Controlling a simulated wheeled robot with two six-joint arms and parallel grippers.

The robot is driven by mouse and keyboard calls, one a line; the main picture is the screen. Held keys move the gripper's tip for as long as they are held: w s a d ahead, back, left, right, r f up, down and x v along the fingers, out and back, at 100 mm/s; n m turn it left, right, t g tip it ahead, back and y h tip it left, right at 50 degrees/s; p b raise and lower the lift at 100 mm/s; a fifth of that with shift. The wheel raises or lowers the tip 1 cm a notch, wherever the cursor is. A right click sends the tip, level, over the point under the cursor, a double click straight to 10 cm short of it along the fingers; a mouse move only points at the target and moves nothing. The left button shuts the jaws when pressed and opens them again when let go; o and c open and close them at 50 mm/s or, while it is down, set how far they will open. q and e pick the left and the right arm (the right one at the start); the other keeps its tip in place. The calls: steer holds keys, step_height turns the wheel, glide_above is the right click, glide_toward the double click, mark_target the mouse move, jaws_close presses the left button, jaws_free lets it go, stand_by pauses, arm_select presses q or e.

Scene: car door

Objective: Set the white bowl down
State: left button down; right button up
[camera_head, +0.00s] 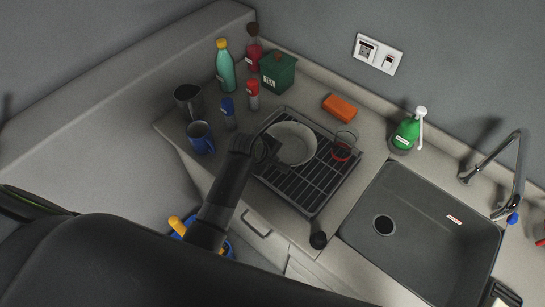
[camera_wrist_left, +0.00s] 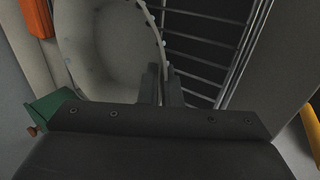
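The white bowl (camera_head: 294,144) is over the back left part of the dark dish rack (camera_head: 318,188), its hollow side facing up toward the head camera. I cannot tell whether it rests on the slats or is just above them. My left gripper (camera_head: 270,146) is at the bowl's left edge. In the left wrist view, the bowl (camera_wrist_left: 105,45) fills the upper left, and the fingers of the left gripper (camera_wrist_left: 162,88) are close together with the bowl's rim between them. Rack wires show beside the bowl. My right gripper does not show.
A clear red-banded glass (camera_head: 343,147) stands at the rack's right side. An orange sponge (camera_head: 340,107) lies behind. A blue mug (camera_head: 200,138), dark cup (camera_head: 188,99) and several bottles are left. The sink (camera_head: 425,235) is right. The rack's front slats are bare.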

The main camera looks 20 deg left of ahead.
arm_select(q)
steer(key=shift+f, duration=0.15)
steer(key=c, duration=1.6)
jaws_free()
steer(key=shift+f, duration=0.1)
steer(key=shift+r, duration=0.3)
steer(key=b+v, duration=0.1)
steer(key=v, duration=1.1)
